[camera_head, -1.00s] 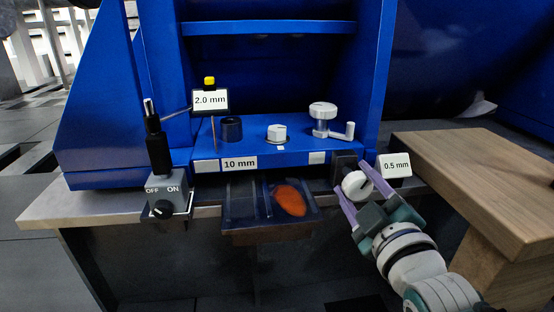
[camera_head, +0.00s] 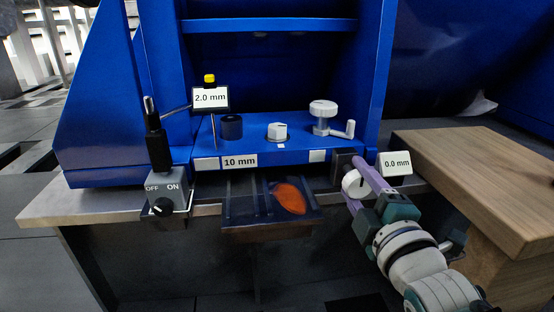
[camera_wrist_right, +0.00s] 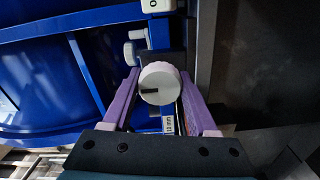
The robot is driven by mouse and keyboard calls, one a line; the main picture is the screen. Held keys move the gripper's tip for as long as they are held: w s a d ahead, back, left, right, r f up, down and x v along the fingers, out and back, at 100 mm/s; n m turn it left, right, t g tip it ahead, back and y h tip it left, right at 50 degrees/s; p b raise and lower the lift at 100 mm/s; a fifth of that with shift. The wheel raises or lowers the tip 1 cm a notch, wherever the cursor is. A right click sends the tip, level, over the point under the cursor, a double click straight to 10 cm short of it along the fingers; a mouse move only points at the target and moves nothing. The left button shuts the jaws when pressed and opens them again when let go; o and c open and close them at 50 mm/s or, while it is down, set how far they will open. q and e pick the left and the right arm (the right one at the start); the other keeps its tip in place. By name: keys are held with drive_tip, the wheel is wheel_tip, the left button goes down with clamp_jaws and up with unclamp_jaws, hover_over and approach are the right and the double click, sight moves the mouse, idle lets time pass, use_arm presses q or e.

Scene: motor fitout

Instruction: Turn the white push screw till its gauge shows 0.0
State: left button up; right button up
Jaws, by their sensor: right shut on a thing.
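The white push screw (camera_head: 352,184) is a round white knob at the right end of the blue frame's front edge. It also shows in the right wrist view (camera_wrist_right: 158,78), with a dark mark on its face. Its gauge (camera_head: 396,163), a small white sign just right of it, reads 0.0 mm. My right gripper (camera_head: 357,180) is shut on the push screw, with a purple finger on each side of the knob. The finger in front hides part of the knob in the head view. My left gripper is not in view.
A wooden block (camera_head: 480,175) stands close to the right of my right arm. An OFF/ON switch box (camera_head: 167,192) is at the left. A 2.0 mm sign (camera_head: 210,98), a 10 mm label (camera_head: 239,161) and a white crank (camera_head: 325,116) are on the blue frame. A dark tray (camera_head: 245,213) hangs at the front.

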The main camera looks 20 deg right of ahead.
sight(361, 187)
drive_tip(key=o, duration=1.4)
drive_tip(key=shift+s+a+r+p, duration=0.15)
drive_tip(key=shift+s+p, duration=0.35)
drive_tip(key=p+v, duration=0.2)
drive_tip(key=v, duration=0.3)
drive_tip(key=shift+s+a+p, duration=0.1)
drive_tip(key=shift+s+p, duration=0.2)
drive_tip(key=shift+s, duration=0.05)
drive_tip(key=shift+s+a, duration=0.1)
drive_tip(key=shift+s, duration=0.3)
